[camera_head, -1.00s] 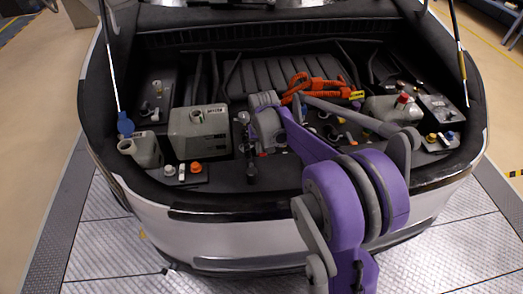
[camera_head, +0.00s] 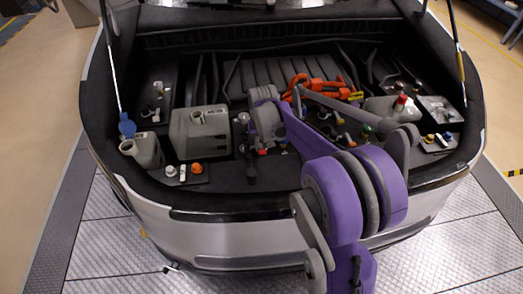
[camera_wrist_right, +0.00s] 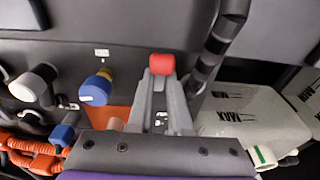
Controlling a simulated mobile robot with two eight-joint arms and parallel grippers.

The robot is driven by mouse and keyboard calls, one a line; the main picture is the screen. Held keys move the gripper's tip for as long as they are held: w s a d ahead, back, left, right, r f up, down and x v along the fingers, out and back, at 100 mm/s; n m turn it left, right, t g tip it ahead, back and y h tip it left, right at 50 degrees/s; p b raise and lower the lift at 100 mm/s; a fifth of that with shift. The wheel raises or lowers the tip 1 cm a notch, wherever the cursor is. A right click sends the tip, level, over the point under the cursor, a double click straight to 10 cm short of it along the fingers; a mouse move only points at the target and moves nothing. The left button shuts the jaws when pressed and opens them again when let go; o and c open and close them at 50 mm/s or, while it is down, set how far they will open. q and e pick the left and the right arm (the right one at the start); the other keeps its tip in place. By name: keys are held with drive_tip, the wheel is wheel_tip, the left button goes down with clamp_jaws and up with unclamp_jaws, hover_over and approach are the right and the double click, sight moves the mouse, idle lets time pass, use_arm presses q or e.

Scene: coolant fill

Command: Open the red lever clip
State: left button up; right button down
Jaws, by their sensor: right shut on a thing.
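The red lever clip shows in the right wrist view as a small red rounded piece (camera_wrist_right: 161,65) at the tips of my right gripper's grey fingers (camera_wrist_right: 161,82). The fingers are close together and shut on it. The clip's lower part is hidden by the fingers. In the head view my right arm reaches over the front edge into the engine bay, and its purple and grey wrist (camera_head: 266,120) covers much of the spot. A small red spot (camera_head: 262,152) shows just below the wrist there. My left gripper is not in view.
A pale labelled tank (camera_head: 198,132) stands left of my wrist; a labelled tank (camera_wrist_right: 250,115) also shows in the wrist view. Orange cables (camera_head: 318,90) lie behind to the right. A dark ribbed hose (camera_wrist_right: 212,55) runs close right of the fingers. Blue-capped fittings (camera_wrist_right: 95,90) sit left.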

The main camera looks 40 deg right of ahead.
drive_tip(key=shift+w+d+r, duration=0.15)
drive_tip(key=shift+w+r, duration=0.05)
drive_tip(key=shift+r, duration=0.2)
drive_tip(key=shift+w+d+r+p, duration=0.15)
drive_tip(key=shift+w+r+p, duration=0.15)
drive_tip(key=shift+r+p, duration=0.15)
drive_tip(key=shift+w+d+r, duration=0.1)
drive_tip(key=shift+w, duration=0.05)
drive_tip(key=shift+w+d+r+p, duration=0.2)
drive_tip(key=shift+w+r+p, duration=0.1)
drive_tip(key=shift+w+r, duration=0.1)
drive_tip(key=shift+w, duration=0.15)
drive_tip(key=shift+d, duration=0.1)
idle(0.3)
drive_tip(key=shift+w+d+r, duration=0.25)
drive_tip(key=shift+w, duration=0.3)
